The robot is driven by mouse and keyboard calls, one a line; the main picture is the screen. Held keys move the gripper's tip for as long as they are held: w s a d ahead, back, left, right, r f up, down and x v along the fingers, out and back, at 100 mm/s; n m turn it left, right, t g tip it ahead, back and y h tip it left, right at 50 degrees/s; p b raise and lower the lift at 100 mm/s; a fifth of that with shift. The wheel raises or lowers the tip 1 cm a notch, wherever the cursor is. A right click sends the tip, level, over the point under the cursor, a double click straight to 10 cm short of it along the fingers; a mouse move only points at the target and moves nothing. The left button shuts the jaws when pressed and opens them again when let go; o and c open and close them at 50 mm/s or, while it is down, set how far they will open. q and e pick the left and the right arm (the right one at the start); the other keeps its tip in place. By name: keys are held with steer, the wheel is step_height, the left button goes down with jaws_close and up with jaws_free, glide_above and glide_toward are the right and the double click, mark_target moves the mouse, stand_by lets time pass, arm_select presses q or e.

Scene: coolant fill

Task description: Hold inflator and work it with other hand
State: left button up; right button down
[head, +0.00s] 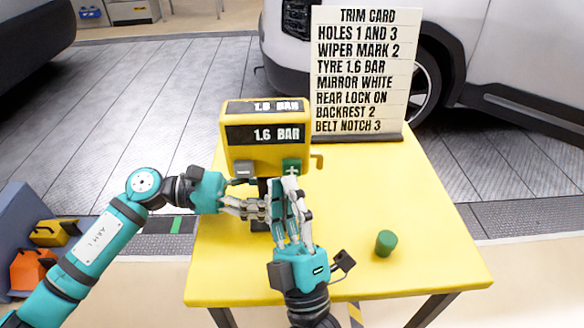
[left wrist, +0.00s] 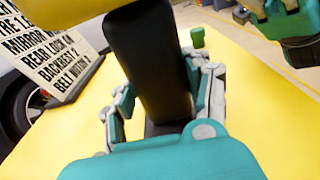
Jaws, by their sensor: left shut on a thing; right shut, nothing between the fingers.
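My left gripper (head: 262,208) is shut around the inflator's black post, which fills the middle of the left wrist view (left wrist: 150,65). My right gripper (head: 287,187) is shut and empty, its fingertips just below or at the green button; whether they touch it I cannot tell.
A trim card (head: 361,70) stands at the table's back, listing TYRE 1.6 BAR. A green cylinder (head: 386,243) stands on the right of the yellow table (head: 430,270). The table's right side is otherwise clear. A white car (head: 500,50) is behind.

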steer(key=shift+s, duration=0.1)
steer(key=s, duration=0.5)
stand_by(0.5)
stand_by(1.4)
arm_select(q)
steer(key=o, duration=1.1)
